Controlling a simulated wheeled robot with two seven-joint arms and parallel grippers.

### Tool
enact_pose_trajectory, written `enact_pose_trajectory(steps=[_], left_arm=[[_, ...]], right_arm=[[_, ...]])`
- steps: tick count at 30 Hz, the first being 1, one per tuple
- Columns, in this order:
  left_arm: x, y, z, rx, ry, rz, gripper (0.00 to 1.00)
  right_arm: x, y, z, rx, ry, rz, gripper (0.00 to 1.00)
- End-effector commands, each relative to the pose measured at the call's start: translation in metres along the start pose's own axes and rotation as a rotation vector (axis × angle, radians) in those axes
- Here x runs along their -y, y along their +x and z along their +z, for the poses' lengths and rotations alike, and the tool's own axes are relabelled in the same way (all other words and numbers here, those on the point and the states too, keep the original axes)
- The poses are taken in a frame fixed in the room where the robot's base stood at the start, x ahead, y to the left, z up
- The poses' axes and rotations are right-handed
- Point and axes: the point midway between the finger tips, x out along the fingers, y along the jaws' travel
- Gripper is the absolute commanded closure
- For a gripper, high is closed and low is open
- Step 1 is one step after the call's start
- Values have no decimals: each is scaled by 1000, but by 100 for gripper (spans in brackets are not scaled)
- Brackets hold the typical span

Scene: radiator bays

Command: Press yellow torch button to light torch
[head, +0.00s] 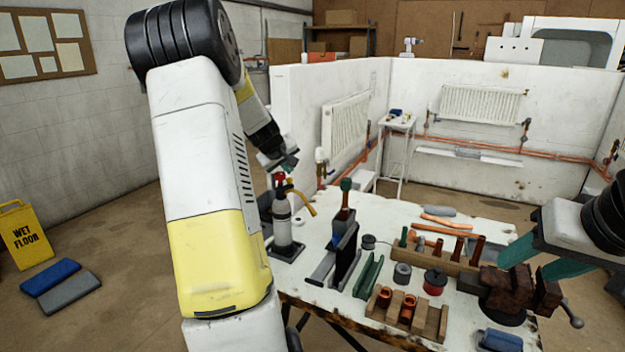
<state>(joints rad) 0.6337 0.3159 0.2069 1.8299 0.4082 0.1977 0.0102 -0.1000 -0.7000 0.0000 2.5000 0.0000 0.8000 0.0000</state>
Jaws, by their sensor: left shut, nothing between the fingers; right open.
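The torch (282,228) stands upright in a dark stand at the table's left back corner. It has a pale cylinder, a red part on top and a yellow curved tube (303,199) pointing right. A small yellow spot beside the red part may be the button, but it is too small to be sure. My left gripper (286,164) is shut and empty, just above the torch top, apart from it as far as I can tell. My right gripper (541,262) is open at the right, its teal fingers around or above the dark red vise (505,288).
The white worktable (318,262) holds a wooden rack (432,262) of fittings, a wooden block (405,318), a red-and-black tin (435,281) and a green channel (368,276). White partition walls with radiators (478,104) stand behind. A wet floor sign (27,236) is at left.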

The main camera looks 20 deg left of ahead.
Motion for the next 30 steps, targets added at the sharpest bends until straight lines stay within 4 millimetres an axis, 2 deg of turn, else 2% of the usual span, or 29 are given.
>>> enact_pose_trajectory(steps=[30], left_arm=[[4, 5, 4, 1, 0, 0, 100]], right_arm=[[0, 0, 0, 0, 0, 0, 49]])
